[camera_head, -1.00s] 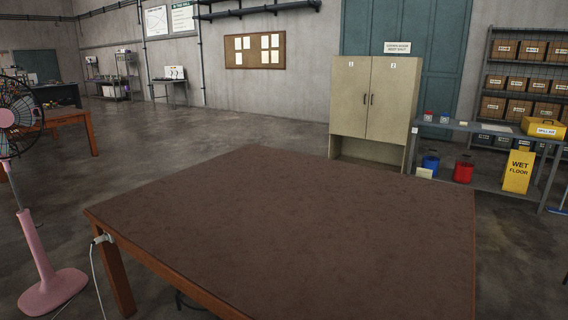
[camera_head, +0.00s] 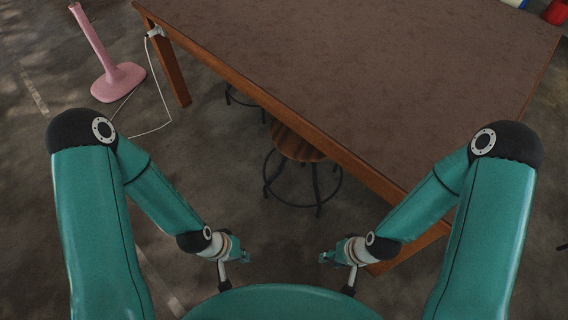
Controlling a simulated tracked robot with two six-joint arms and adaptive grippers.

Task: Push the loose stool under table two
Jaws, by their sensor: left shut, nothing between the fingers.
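A stool (camera_head: 296,147) with a round brown wooden seat and dark metal legs with a ring stands at the near long edge of the brown-topped table (camera_head: 370,60). The table edge covers part of its seat; the rest sticks out towards me. My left gripper (camera_head: 223,284) is low in the picture, nearer to me than the stool and to its left, shut and empty. My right gripper (camera_head: 348,289) is low, nearer to me and to the right of the stool; its fingers are too small and dark to read. Neither gripper touches the stool.
Dark legs of another stool (camera_head: 240,98) show under the table, further left. A wooden table leg (camera_head: 173,75) stands at the left corner, with a white cable (camera_head: 167,110) hanging to the floor. A pink fan base (camera_head: 118,82) stands beyond it.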

